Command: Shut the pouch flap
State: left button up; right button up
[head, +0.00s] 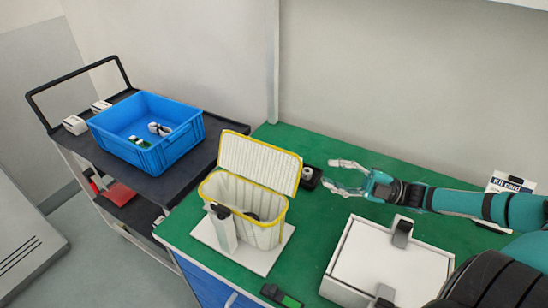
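The pouch (243,226) is a white ribbed container with yellow trim, standing on a white base plate (271,258) on the green bench. Its flap (258,163) stands open, raised at the back edge. Something dark lies inside the pouch, too small to make out. My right gripper (327,173) is open and empty, to the right of the flap and apart from it, with its fingers pointing left. My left gripper is not in view.
A small black item with a white top (309,175) sits between the flap and my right gripper. A white box (385,262) with grey clasps stands on the green bench (300,217). A blue crate (181,144) is on a black cart at left. A card (508,184) stands at far right.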

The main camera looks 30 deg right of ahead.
aim_at(273, 158)
jog(key=p+x, duration=0.1)
jog(key=x, duration=1.3)
jog(key=shift+w+a+r, duration=0.1)
jog(key=shift+a+r, duration=0.05)
jog(key=shift+a, duration=0.1)
jog(key=shift+w+a, duration=0.3)
grip_shut()
